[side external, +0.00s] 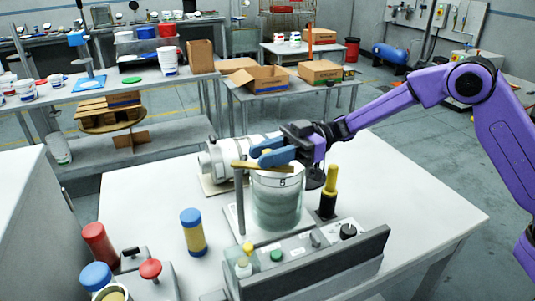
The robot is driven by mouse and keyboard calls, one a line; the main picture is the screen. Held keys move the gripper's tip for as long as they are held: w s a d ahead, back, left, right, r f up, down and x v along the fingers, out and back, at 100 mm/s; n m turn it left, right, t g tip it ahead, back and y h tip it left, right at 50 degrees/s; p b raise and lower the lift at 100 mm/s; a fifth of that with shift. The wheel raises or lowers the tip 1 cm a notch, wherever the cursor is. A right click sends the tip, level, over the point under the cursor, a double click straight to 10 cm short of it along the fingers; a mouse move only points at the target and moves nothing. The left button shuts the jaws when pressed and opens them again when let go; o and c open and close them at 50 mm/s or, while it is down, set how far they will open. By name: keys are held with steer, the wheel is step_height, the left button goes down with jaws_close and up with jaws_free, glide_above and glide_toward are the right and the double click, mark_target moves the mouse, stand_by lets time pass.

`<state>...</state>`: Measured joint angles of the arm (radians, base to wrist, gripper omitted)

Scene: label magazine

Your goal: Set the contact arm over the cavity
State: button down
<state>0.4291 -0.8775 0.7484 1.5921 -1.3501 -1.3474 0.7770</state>
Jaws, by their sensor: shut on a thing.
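The contact arm appears to be the flat brass-coloured bar (246,165) at the top of a thin grey post (240,210). It reaches from the post to the right, across the upper rim of a clear round vessel (277,205) marked 5. The vessel holds pale, stacked-looking contents; I cannot make out a cavity in it, as the bar and my gripper cover part of its top. My gripper (272,155), with blue fingers, is shut on the bar just above the vessel. The exact contact between fingers and bar is too small to see clearly.
A grey control box (305,262) with knobs stands in front of the vessel. A yellow-handled tool (330,182) stands right of it, and a white cylindrical unit (222,158) behind left. A blue-capped yellow container (193,232) and red-topped items stand at left. The table's right side is clear.

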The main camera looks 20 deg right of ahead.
steer(key=c, duration=1)
jaws_free()
steer(key=shift+d, duration=0.3)
steer(key=shift+w+d, duration=0.25)
steer(key=shift+d, duration=0.9)
steer(key=shift+r, duration=3.55)
